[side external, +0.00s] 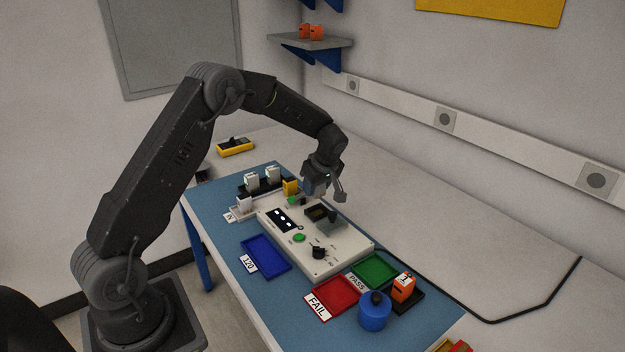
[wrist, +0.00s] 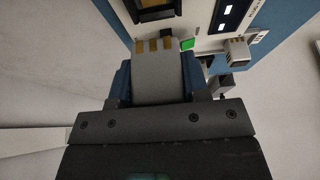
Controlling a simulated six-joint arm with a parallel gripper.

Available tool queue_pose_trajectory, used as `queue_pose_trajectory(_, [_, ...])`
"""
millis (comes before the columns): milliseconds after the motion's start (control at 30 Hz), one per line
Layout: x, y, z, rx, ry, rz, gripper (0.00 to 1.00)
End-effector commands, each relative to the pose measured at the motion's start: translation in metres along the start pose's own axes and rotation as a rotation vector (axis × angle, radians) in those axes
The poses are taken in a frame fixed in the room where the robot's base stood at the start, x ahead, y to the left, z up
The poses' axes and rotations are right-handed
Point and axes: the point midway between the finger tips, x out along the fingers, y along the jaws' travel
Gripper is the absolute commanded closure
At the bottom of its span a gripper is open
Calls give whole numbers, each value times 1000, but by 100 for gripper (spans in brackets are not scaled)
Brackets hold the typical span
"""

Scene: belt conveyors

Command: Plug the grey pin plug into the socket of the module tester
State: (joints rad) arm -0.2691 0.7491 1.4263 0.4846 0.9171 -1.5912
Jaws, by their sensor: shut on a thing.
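The module tester (side external: 345,248) is a white box with a dark display, a green button and a black knob, on the blue mat. Its dark socket (side external: 318,212) is on the top, below my gripper (side external: 326,187); it seems to be the dark-framed recess (wrist: 155,10) at the top of the wrist view. In the wrist view, the blue fingers of my gripper (wrist: 157,82) are shut on the grey pin plug (wrist: 160,80). Gold contacts show at the plug's far end, pointing toward the tester. The plug appears apart from the socket; the exact gap is unclear.
White modules (side external: 252,181) and a yellow one (side external: 290,186) stand behind the tester.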

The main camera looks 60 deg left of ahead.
Motion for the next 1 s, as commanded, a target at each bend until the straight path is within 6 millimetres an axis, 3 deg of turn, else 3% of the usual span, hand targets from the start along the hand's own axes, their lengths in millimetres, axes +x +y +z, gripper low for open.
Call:
queue_pose_trajectory(500, [40,0,16,0,0,1,79])
queue_pose_trajectory(1000, [45,0,18,0,-1,1,79])
